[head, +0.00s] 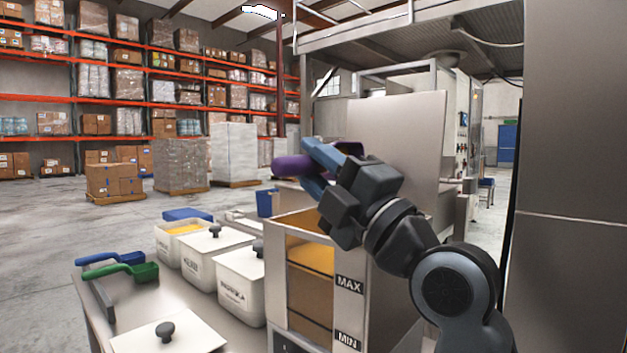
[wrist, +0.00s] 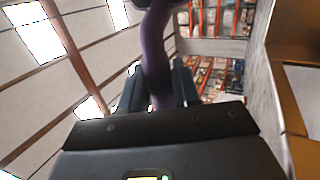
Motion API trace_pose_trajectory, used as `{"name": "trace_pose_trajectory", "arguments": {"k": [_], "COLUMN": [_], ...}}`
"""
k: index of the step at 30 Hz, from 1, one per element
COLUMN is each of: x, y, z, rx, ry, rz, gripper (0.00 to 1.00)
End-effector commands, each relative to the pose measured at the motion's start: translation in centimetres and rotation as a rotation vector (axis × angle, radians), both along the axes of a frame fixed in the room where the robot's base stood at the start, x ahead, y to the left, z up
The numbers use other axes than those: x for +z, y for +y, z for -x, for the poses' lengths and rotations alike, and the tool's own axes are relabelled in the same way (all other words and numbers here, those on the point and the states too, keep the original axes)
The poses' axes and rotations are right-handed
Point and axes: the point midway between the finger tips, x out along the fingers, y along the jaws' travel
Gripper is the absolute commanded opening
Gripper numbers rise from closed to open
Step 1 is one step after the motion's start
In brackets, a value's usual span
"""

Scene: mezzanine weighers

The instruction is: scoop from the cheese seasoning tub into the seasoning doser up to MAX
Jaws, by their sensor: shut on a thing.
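My gripper (head: 318,160) is shut on a purple scoop (head: 290,166), high above the seasoning doser's open top. In the wrist view the purple handle (wrist: 156,60) stands between my fingers (wrist: 155,88). I cannot tell whether the scoop holds powder. The doser (head: 348,318) is a steel box with a front window and MAX and MIN marks. Its window shows a yellow band above a darker amber part, meeting a little above the MAX label. An open white tub (head: 168,248) with yellow powder stands at the back of the tub row; its label is unreadable.
Two lidded white tubs (head: 240,287) stand between the open tub and the doser. Blue (head: 108,258) and green (head: 128,272) scoops lie at the bench's left. A knobbed lid (head: 166,332) is in front. A steel panel (head: 400,130) rises behind the doser.

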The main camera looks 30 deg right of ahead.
Motion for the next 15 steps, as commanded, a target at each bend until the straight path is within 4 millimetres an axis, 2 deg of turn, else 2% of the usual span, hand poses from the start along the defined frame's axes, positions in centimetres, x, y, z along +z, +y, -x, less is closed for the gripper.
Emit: {"name": "trace_pose_trajectory", "arguments": {"k": [1, 15], "x": [-1.77, -2.23], "y": [0.30, 0.53], "z": [-0.63, -0.41], "rx": [0.007, 0.015], "ry": [0.025, -0.047], "rz": [-0.002, -0.026], "gripper": [0.00, 0.00]}}
